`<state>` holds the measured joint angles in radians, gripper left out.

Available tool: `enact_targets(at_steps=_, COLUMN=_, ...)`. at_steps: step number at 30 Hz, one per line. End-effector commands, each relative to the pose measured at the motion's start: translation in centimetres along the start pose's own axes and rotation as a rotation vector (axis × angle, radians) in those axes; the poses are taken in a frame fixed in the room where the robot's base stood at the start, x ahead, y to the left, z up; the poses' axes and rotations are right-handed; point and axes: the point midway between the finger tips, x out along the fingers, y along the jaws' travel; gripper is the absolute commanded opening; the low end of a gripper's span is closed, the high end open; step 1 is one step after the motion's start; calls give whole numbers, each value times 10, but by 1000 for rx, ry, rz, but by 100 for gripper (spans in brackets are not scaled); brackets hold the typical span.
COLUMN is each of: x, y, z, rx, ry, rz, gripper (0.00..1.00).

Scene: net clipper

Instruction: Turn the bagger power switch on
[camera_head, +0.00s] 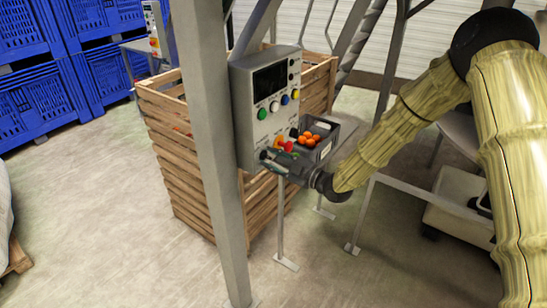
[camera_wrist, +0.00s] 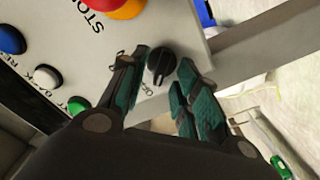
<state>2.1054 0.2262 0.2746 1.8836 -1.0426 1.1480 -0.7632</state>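The bagger control panel (camera_head: 262,95) is a grey box on a stand, with a dark screen and coloured buttons. The power switch is a round black knob (camera_wrist: 161,64) with a ridge, low on the panel beside the red and yellow stop button (camera_wrist: 124,6). My gripper (camera_wrist: 164,78) is open, one finger on each side of the knob. I cannot tell whether the fingers touch it. In the head view my gripper (camera_head: 272,158) is at the panel's lower edge and hides the knob.
A dark crate (camera_head: 325,152) with orange fruit stands just right of the panel. A slatted wooden bin (camera_head: 180,165) is behind it. A grey post (camera_head: 222,180) rises close on the left. Blue crates (camera_head: 40,105) are stacked at the back left. Open floor lies in front.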

Motion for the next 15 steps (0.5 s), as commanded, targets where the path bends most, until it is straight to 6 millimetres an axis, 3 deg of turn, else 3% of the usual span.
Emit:
enact_targets(at_steps=9, x=2, y=0, z=1, rx=1, ry=-1, rz=0, gripper=31)
enact_targets(at_steps=15, x=1, y=0, z=1, rx=1, ry=-1, rz=0, gripper=0)
